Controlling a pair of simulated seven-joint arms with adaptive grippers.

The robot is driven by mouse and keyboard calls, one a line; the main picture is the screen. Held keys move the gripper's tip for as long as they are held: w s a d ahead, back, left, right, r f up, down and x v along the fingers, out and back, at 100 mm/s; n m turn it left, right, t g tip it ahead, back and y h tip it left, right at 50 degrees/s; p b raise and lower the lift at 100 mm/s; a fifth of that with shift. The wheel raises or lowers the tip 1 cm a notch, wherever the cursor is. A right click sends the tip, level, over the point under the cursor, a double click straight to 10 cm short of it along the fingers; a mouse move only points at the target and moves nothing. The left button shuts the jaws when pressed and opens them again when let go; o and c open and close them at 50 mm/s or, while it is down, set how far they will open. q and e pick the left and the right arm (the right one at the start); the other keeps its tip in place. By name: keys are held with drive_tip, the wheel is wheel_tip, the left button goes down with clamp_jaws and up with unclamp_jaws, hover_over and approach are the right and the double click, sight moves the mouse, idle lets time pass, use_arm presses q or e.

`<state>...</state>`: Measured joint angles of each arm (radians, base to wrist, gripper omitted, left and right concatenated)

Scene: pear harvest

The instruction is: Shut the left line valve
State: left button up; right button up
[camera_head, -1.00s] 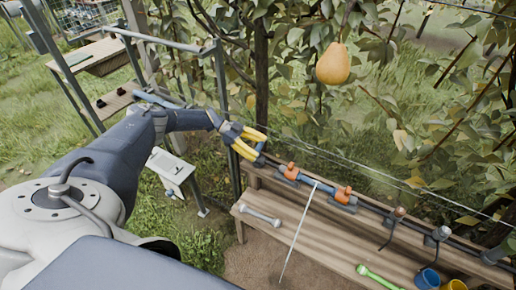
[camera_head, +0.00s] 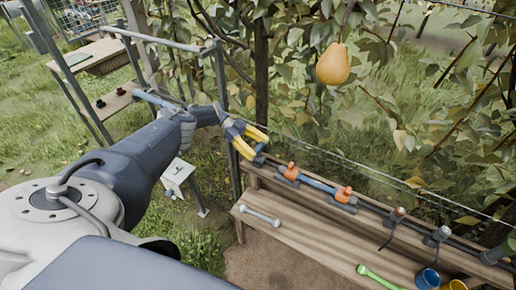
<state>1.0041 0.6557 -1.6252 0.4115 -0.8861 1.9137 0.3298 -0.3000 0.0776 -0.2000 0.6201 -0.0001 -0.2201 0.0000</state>
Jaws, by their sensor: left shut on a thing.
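A pipe line runs along the back of the wooden bench. Two orange fittings sit on it, a left one (camera_head: 291,172) and a right one (camera_head: 344,194), with a blue pipe section (camera_head: 318,184) between them. The left line valve (camera_head: 259,160) appears to be the small dark fitting at the pipe's left end. My left gripper (camera_head: 260,148), with yellow fingers, is at that fitting and shut on it; the fingers hide most of its handle. My right gripper is not in view.
Blue (camera_head: 427,279) and yellow (camera_head: 454,285) cups stand at the right. A pear (camera_head: 333,64) hangs above, in front of leaves and wires.

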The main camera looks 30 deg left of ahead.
sight(259, 148)
use_arm(q)
drive_tip(key=shift+d, duration=0.15)
drive_tip(key=o, duration=1.2)
drive_tip(key=shift+r, duration=5)
